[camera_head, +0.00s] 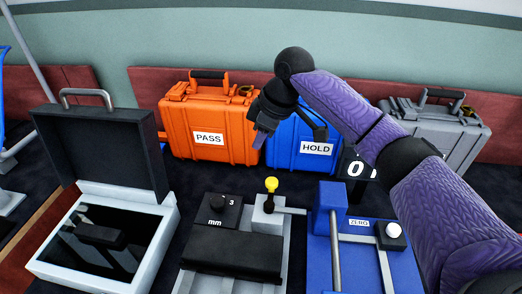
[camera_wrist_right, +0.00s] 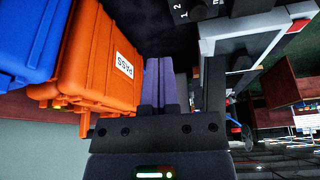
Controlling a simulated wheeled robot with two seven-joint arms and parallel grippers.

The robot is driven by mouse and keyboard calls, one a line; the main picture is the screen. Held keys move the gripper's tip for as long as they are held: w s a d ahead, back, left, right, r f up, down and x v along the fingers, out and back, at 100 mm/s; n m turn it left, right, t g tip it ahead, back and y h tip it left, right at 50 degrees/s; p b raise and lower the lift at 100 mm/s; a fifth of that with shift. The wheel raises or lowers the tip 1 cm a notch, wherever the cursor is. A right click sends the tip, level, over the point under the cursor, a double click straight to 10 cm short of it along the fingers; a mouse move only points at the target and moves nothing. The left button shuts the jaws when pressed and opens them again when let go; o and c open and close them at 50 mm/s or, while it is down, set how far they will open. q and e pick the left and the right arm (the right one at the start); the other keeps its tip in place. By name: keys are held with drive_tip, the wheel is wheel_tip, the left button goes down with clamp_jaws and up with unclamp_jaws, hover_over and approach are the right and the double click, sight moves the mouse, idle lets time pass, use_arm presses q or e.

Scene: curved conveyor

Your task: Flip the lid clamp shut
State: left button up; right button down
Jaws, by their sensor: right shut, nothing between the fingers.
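A white box with a dark glass top (camera_head: 158,226) stands at the left. Its black lid (camera_head: 108,148) is raised at the back and has a metal handle on its upper edge. My right gripper (camera_head: 259,139) is shut and empty, held in the air in front of the orange and blue cases and to the right of the raised lid. Its purple fingers (camera_wrist_right: 160,88) lie together in the right wrist view. A lever with a yellow knob (camera_head: 271,185) stands on the middle fixture; I cannot tell whether it is the clamp. My left gripper is out of view.
An orange PASS case (camera_head: 190,120), a blue HOLD case (camera_head: 290,140) and a grey case (camera_head: 458,135) line the back. A middle "mm" fixture (camera_head: 230,255) and a blue ZERO fixture (camera_head: 405,270) stand in front. My right arm hides part of the right side.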

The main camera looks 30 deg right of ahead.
use_arm(q)
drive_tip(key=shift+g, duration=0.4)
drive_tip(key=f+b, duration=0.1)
drive_tip(key=b, duration=0.1)
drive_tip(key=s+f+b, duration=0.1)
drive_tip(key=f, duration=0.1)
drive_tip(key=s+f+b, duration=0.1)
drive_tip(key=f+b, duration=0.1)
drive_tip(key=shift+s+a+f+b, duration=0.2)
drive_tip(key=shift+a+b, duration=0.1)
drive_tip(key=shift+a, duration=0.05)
use_arm(e)
wheel_tip(320, 180, down, 10)
drive_tip(key=shift+s+d, duration=0.15)
drive_tip(key=shift+s, duration=0.2)
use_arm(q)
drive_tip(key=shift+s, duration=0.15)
